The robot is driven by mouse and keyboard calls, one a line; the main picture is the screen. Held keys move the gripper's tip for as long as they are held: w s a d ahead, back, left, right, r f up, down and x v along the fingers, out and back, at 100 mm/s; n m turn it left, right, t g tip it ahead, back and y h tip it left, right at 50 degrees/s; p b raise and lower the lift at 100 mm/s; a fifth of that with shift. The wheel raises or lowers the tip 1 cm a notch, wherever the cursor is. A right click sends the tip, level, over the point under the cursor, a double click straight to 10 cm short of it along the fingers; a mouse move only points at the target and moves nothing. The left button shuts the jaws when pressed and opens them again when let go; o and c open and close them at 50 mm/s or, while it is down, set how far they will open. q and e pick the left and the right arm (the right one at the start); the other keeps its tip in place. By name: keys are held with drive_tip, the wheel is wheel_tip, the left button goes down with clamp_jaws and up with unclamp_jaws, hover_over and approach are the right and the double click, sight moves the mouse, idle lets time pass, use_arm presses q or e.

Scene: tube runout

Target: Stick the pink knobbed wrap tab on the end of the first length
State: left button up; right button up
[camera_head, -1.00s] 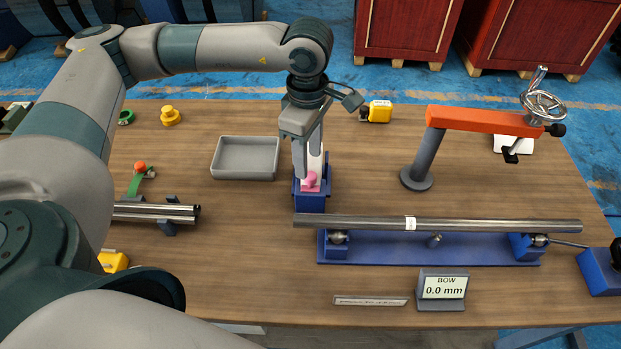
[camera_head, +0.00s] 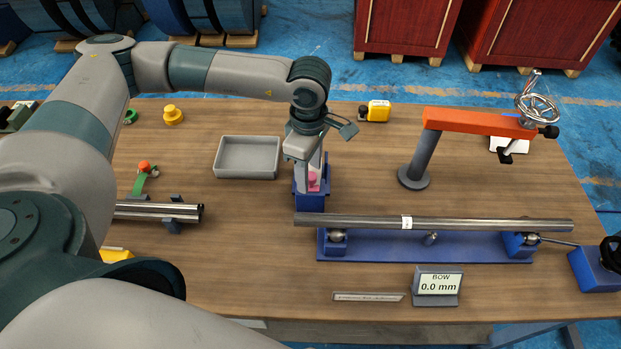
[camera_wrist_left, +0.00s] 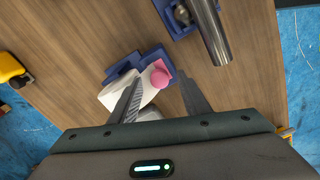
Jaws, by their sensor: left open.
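The pink knobbed wrap tab (camera_head: 313,180) stands at a blue holder (camera_head: 310,202) with a white piece behind it. In the left wrist view the pink knob (camera_wrist_left: 160,79) shows between the fingers of my left gripper (camera_wrist_left: 160,97). My left gripper (camera_head: 307,176) is open and pointed down, its fingers on either side of the knob; whether they touch it I cannot tell. A long steel tube (camera_head: 455,224) with a white band rests on a blue stand (camera_head: 430,246). Shorter tubes (camera_head: 160,212) lie at the left on a rack. My right gripper is not in view.
A grey tray (camera_head: 247,158) is left of my gripper. An orange-armed press with a handwheel (camera_head: 475,122) stands at the right. A bow display (camera_head: 438,284) reads 0.0 mm at the front. A yellow tape measure (camera_head: 377,111) lies behind.

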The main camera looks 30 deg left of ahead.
sight(310, 176)
use_arm(q)
drive_tip(key=shift+c, duration=0.6)
clamp_jaws()
